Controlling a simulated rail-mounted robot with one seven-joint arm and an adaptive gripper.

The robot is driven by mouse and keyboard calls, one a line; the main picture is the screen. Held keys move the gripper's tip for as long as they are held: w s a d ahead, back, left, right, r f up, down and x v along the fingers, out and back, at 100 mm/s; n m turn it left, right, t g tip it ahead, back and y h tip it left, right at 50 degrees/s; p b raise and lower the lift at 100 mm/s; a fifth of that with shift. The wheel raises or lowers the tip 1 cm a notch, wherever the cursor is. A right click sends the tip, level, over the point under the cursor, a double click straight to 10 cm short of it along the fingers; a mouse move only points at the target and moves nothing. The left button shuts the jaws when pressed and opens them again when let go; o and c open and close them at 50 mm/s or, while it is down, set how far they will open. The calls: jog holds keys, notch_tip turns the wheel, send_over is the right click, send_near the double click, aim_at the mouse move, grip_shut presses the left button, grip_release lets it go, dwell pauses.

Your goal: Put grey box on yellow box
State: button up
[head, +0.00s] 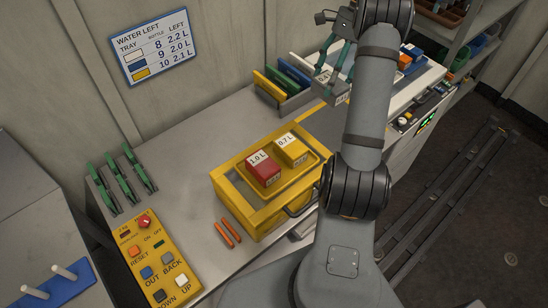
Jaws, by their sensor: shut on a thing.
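My gripper (334,66) is at the top middle of the head view, shut on a small grey box (330,90). The grey box is held up and to the right of the yellow box and partly covered by the fingers. A small yellow box (291,151) with a white top label reading 0.7 L sits in the raised top of a large yellow case (245,205). A red box (263,168) labelled 1.0 L stands to its left on the same case. I cannot tell whether the grey box touches anything beneath it.
A rack of coloured panels (285,84) stands behind the case. A yellow button panel (160,262), orange sticks (230,232) and green clips (128,182) lie on the left of the bench. My arm hides part of the bench's right side.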

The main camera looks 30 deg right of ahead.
jog(key=shift+s+a+r, duration=0.2)
jog(key=shift+s+a, duration=0.15)
jog(key=shift+a, duration=0.15)
jog(key=shift+s+a+r, duration=0.2)
jog(key=shift+s+a, duration=0.15)
jog(key=shift+a, duration=0.1)
jog(key=shift+f, duration=0.25)
jog(key=b, duration=0.1)
send_near(286, 146)
jog(key=shift+s+a, duration=0.3)
jog(key=shift+a, duration=0.55)
jog(key=shift+a+f, duration=0.15)
jog(key=shift+f, duration=0.1)
jog(key=shift+f+p, duration=0.35)
jog(key=shift+f, duration=1.55)
jog(key=o, duration=1.3)
